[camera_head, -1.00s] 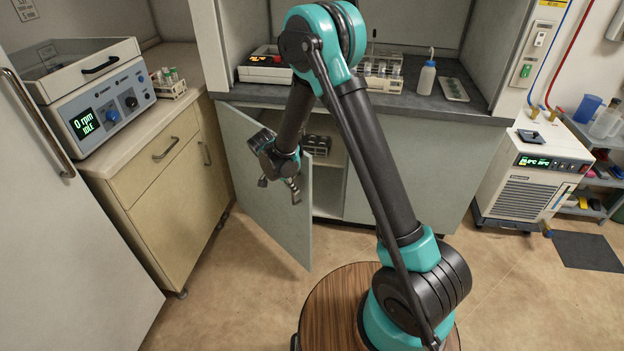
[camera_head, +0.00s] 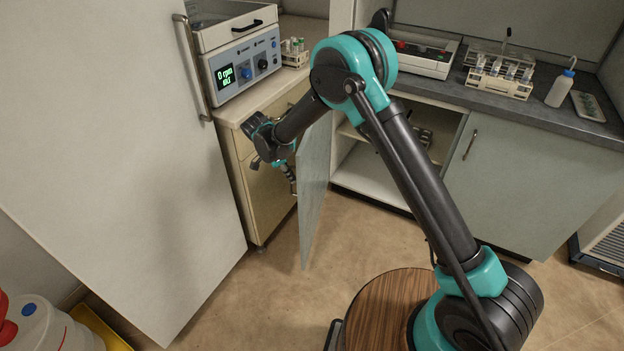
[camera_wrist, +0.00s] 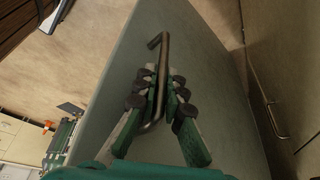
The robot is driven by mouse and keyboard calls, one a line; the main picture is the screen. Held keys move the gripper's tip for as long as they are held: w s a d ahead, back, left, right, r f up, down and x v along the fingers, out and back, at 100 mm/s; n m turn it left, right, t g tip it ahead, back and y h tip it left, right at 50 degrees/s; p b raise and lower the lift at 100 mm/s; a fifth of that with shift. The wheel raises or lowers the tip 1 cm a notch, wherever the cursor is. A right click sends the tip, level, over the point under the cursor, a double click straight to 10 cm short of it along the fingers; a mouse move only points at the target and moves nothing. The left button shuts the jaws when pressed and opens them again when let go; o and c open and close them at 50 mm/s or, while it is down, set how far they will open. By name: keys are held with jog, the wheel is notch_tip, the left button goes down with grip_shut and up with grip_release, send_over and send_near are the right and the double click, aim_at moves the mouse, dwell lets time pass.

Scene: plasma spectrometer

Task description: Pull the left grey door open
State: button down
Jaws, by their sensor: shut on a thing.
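The left grey door (camera_head: 314,185) stands swung well out from the cabinet under the dark counter. It shows nearly edge-on in the head view, and its broad outer face (camera_wrist: 200,75) fills the middle of the wrist view. A bar handle (camera_wrist: 163,65) is fixed to that face. My gripper (camera_wrist: 158,88) is shut on the handle, with its fingers on both sides of the bar. In the head view my gripper (camera_head: 287,172) is at the door's left face, with the handle mostly hidden.
The cabinet interior (camera_head: 375,172) is exposed, with a rack on a shelf. The beige drawer unit (camera_head: 262,190) is close left of the door. A tall white door (camera_head: 120,150) stands at left. The right grey door (camera_head: 520,180) is shut. Bare floor lies in front.

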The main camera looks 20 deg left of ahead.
jog(key=shift+s+a, duration=0.15)
jog(key=shift+a, duration=0.8)
jog(key=shift+s+a, duration=0.15)
jog(key=shift+a, duration=0.8)
jog(key=c, duration=1.6)
grip_release()
jog(key=shift+w, duration=0.1)
jog(key=v, duration=1.2)
